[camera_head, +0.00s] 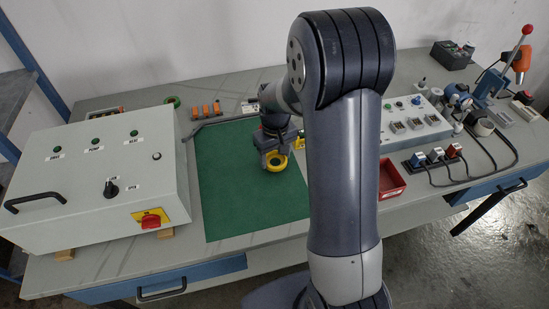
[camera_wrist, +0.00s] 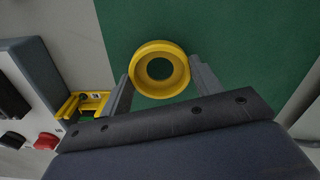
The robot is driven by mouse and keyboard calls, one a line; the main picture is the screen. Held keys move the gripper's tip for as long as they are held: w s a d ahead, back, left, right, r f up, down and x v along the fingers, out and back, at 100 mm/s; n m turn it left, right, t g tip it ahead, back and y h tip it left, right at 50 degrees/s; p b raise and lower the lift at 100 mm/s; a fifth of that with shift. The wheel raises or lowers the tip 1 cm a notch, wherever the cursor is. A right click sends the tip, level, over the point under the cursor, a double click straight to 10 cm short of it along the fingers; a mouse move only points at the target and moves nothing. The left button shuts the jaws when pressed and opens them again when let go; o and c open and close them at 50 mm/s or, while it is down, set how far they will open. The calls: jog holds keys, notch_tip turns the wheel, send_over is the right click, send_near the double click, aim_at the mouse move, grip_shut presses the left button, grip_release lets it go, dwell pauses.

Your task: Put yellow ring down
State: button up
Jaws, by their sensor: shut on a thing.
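The yellow ring (camera_head: 276,162) is between the fingers of my gripper (camera_head: 271,158), over the upper right part of the green mat (camera_head: 240,200). In the wrist view the yellow ring (camera_wrist: 160,50) shows its round opening, with green mat (camera_wrist: 230,30) visible through it. The two grey fingers of my gripper (camera_wrist: 160,80) press on its left and right sides. I cannot tell whether the ring touches the mat or hangs just above it.
A grey control box (camera_head: 95,185) with a red knob stands left of the mat. A red tray (camera_head: 391,180) lies to the right, behind my arm. A yellow block-like holder (camera_wrist: 90,103) shows in the wrist view. The mat's front area is clear.

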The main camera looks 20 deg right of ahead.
jog(key=shift+f, duration=0.75)
jog(key=shift+f, duration=0.2)
jog(key=o, duration=1)
jog(key=shift+r, duration=0.1)
notch_tip(320, 180, up, 12)
jog(key=shift+r, duration=0.15)
